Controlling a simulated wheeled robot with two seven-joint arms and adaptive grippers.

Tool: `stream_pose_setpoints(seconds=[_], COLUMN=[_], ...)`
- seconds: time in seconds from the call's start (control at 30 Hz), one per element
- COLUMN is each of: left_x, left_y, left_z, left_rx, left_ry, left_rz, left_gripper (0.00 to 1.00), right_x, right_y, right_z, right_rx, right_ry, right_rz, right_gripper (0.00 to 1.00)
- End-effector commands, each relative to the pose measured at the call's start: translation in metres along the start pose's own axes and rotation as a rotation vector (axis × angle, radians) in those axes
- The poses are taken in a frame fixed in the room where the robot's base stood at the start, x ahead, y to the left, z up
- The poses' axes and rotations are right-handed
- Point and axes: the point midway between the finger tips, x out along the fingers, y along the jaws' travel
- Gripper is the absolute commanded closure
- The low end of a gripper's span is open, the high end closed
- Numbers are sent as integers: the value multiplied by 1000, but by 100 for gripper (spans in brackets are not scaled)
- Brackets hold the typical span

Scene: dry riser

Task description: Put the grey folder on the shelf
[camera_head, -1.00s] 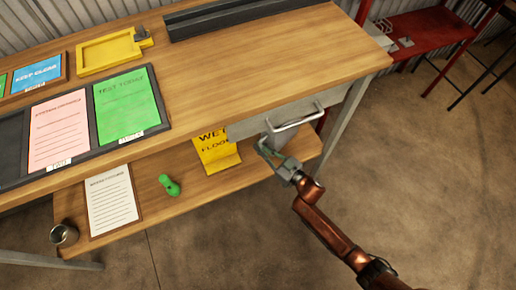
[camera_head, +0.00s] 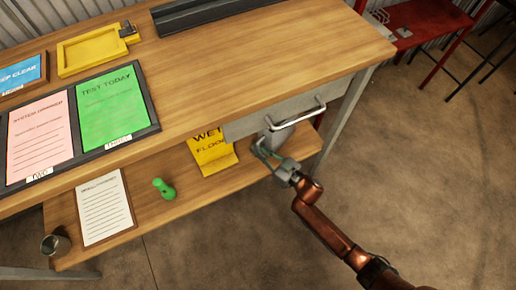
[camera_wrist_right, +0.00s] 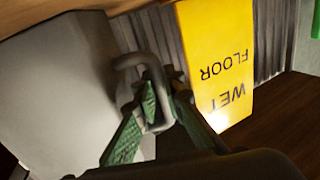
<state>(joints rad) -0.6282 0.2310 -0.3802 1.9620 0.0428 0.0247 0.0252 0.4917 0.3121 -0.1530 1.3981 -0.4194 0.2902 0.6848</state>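A grey block-like object (camera_head: 281,138) stands on the lower shelf (camera_head: 225,183) below the drawer, partly hidden behind my right gripper. It may be the grey folder, but I cannot be sure. In the right wrist view a large grey face (camera_wrist_right: 55,95) fills the left side. My right gripper (camera_head: 259,146) is at the shelf's front, just left of and below the drawer handle. Its green-padded fingers (camera_wrist_right: 150,100) come close together around a curved grey loop. I cannot tell whether they grip it. My left gripper is not in view.
The drawer handle (camera_head: 298,113) sticks out above the gripper. A yellow wet floor sign (camera_head: 212,153), a green object (camera_head: 163,188), a paper sheet (camera_head: 103,207) and a cup (camera_head: 56,244) are on the lower shelf. The tabletop (camera_head: 250,70) is clear in the middle.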

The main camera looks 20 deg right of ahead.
Motion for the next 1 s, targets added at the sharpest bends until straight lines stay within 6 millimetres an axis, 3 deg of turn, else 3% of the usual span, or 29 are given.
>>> stream_pose_setpoints(seconds=[0.2,0.57,0.77,1.0], left_x=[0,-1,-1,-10], left_y=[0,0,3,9], left_z=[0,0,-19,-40], left_rx=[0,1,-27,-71], left_ry=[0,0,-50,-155], left_rz=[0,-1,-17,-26], left_gripper=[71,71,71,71], right_x=[0,-2,-26,-72], right_y=[0,0,0,0], right_z=[0,-3,-7,-8], right_rx=[0,1,-1,-1], right_ry=[0,-2,0,1], right_rz=[0,1,2,1], right_gripper=[74,74,74,74])
